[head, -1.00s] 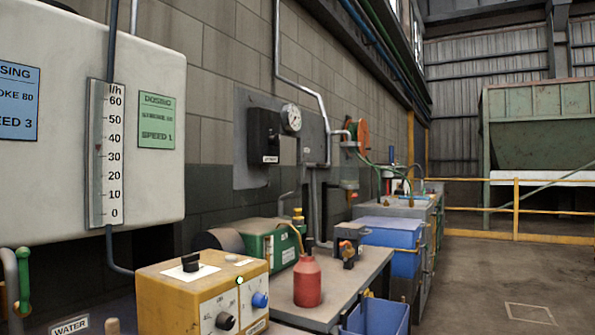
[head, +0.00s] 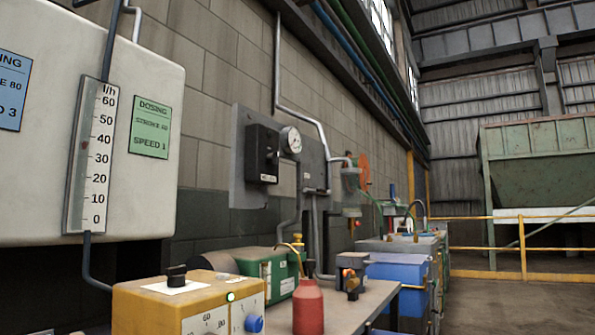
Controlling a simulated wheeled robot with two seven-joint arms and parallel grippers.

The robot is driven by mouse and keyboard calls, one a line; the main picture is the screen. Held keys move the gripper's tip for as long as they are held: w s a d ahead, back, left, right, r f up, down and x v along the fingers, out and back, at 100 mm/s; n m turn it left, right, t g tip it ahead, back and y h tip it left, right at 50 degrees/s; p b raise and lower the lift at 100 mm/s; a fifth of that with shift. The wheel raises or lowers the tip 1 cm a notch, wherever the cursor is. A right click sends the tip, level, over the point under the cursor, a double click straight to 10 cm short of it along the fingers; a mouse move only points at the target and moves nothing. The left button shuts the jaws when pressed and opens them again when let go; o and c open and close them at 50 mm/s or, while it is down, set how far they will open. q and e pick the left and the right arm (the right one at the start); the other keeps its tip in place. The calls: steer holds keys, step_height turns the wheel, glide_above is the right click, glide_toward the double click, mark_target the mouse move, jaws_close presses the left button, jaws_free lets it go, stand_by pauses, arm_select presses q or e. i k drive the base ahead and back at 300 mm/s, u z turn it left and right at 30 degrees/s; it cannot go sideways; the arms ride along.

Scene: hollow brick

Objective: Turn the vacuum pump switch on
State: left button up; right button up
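No label that I can read names the vacuum pump switch. A black box (head: 262,152) with a small pale label is mounted on a grey wall panel (head: 240,195), beside a round white gauge (head: 291,140). The label and any switch position are too small to tell. A green machine (head: 282,268) sits on the bench below. A yellow control box (head: 150,308) in front has a black knob (head: 177,273) on top, a small lit green lamp (head: 230,296) and a blue knob (head: 254,323). Neither of my grippers is in view.
A white cabinet (head: 150,60) with a flow scale (head: 92,160) fills the left. A red bottle (head: 308,308) stands on the grey bench (head: 365,305). Blue bins (head: 398,275) stand beyond. Open floor (head: 500,291) lies at right before a yellow railing (head: 470,249).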

mark_target(271, 158)
steer(key=k, duration=0.5)
steer(key=z, duration=1.4)
steer(key=i, duration=1.8)
steer(key=u, duration=3.05)
